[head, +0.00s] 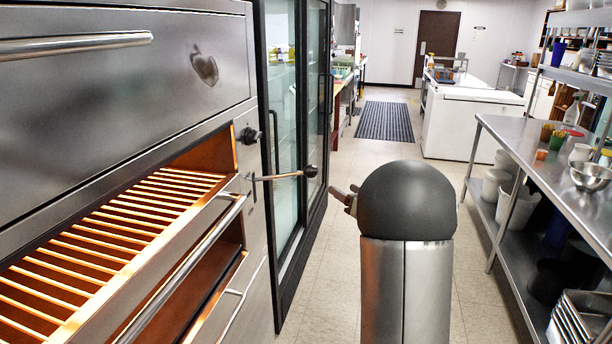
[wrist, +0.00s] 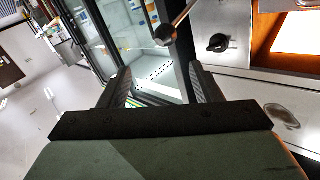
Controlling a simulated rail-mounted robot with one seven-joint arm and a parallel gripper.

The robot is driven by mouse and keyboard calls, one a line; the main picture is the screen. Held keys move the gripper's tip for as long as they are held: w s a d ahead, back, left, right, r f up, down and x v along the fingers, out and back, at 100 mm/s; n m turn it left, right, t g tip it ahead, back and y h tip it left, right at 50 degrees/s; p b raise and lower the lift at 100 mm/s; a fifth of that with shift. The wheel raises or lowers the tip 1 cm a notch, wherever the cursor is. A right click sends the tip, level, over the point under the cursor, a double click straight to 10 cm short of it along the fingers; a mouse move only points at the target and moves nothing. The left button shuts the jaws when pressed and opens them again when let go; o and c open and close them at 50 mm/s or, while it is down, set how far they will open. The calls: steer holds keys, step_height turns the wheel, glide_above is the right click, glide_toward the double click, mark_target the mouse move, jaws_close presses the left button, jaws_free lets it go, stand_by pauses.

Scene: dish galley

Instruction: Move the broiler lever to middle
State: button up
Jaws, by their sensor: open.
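The broiler lever (head: 280,176) is a thin metal rod with a dark ball knob (head: 310,171). It sticks out to the right from the broiler's side panel in the head view. In the wrist view the knob (wrist: 165,35) sits at the top, beyond my fingertips. My gripper (head: 345,195) is just right of the knob and slightly lower, apart from it. In the wrist view its two fingers (wrist: 158,82) are spread with nothing between them. My forearm hides most of the gripper in the head view.
The broiler (head: 110,130) has a glowing rack (head: 110,225) and a long handle bar (head: 190,265) below. A dark control knob (head: 249,135) sits above the lever. A glass-door fridge (head: 285,120) stands behind. A steel table (head: 545,150) is at right; the aisle floor between is clear.

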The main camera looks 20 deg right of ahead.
mark_target(309, 170)
steer(key=shift+y, duration=0.4)
steer(key=p+x, duration=0.3)
steer(key=x, duration=1.4)
steer(key=shift+a+p, duration=0.15)
steer(key=shift+p, duration=0.2)
jaws_close()
